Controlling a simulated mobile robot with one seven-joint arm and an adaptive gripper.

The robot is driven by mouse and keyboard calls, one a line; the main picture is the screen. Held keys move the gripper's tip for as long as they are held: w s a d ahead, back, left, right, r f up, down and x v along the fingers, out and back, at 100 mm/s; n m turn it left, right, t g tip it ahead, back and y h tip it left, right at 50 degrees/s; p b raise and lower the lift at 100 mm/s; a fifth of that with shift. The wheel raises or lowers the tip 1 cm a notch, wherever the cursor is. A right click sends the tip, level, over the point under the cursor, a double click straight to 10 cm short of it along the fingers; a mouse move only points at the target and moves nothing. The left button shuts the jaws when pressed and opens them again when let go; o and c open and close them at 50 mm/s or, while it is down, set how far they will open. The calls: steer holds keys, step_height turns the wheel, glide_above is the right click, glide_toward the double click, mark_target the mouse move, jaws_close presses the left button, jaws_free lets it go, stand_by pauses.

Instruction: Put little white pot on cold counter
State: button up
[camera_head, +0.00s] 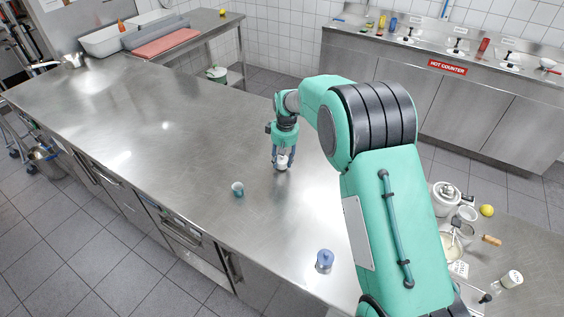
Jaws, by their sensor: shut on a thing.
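My gripper (282,160) points down over the long steel counter (150,130). It is shut on a small white pot (282,162), which is partly hidden between the fingers. The pot is at or just above the counter top; I cannot tell whether it touches. No sign reading "cold counter" shows, so I cannot tell from a label whether this steel counter is the cold one. A different counter at the back right bears a red "HOT COUNTER" sign (447,67).
A small blue-grey cup (238,189) stands left of my gripper, and a blue-lidded jar (325,260) nearer the front. A red board (166,44) lies at the back left. White pots and a lemon (487,210) are at the right. The counter's left and middle are clear.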

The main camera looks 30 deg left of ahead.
mark_target(284, 161)
steer(key=shift+f, duration=0.35)
steer(key=o, duration=1.3)
steer(key=shift+f, duration=0.1)
steer(key=r, duration=0.4)
steer(key=r+p, duration=0.1)
steer(key=r, duration=0.3)
steer(key=d+r+p, duration=0.1)
steer(key=r, duration=0.3)
steer(key=shift+s+d, duration=0.1)
steer(key=shift+s, duration=0.2)
